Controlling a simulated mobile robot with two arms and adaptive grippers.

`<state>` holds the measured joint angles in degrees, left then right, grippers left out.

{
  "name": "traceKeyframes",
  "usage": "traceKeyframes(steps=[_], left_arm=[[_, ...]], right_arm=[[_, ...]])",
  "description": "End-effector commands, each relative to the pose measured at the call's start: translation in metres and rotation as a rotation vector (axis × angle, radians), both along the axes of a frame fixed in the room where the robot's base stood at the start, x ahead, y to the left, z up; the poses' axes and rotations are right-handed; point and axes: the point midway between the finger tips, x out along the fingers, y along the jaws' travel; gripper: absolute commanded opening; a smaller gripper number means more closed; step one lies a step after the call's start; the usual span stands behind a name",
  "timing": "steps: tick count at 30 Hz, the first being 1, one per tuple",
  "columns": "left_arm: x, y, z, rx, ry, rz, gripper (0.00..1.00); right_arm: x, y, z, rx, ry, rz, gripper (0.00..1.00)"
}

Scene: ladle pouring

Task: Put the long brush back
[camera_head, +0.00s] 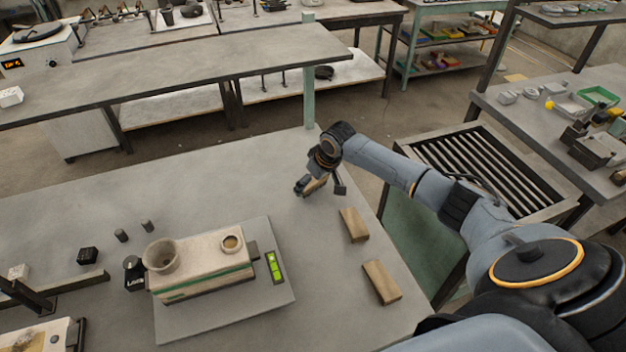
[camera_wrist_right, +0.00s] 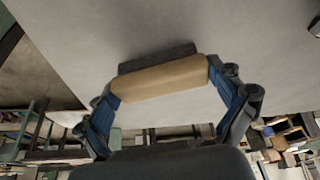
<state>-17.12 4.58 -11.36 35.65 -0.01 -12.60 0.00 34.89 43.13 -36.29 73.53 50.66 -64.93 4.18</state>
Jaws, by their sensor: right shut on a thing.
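My right gripper (camera_head: 313,186) is over the far right part of the grey table (camera_head: 215,190). It is shut on a tan wooden brush (camera_head: 319,183), small and partly hidden by the gripper in the head view. In the right wrist view the brush (camera_wrist_right: 160,78) spans the space between the blue fingers, with a dark strip, probably its bristles, along one long side. The table surface shows behind it; I cannot tell whether the brush touches the table. My left gripper is not in view.
Small dark weights (camera_head: 121,236) lie left. The table's far middle is clear.

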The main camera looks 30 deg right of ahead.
Motion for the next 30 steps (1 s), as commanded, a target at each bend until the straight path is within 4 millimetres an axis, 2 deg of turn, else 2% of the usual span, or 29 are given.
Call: traceKeyframes(steps=[13,14,15,25,30], left_arm=[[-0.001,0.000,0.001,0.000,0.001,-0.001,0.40],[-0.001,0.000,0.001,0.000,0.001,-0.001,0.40],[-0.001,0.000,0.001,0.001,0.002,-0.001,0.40],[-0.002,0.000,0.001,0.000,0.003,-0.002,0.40],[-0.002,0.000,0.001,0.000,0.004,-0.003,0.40]], right_arm=[[0.001,0.000,-0.009,0.000,-0.002,0.000,0.64],[0.001,0.000,-0.008,0.000,-0.002,0.000,0.98],[0.000,0.000,-0.008,0.000,-0.002,0.000,1.00],[0.001,0.000,-0.007,0.000,-0.003,0.000,1.00],[-0.003,-0.001,0.005,-0.001,-0.004,0.001,1.00]])
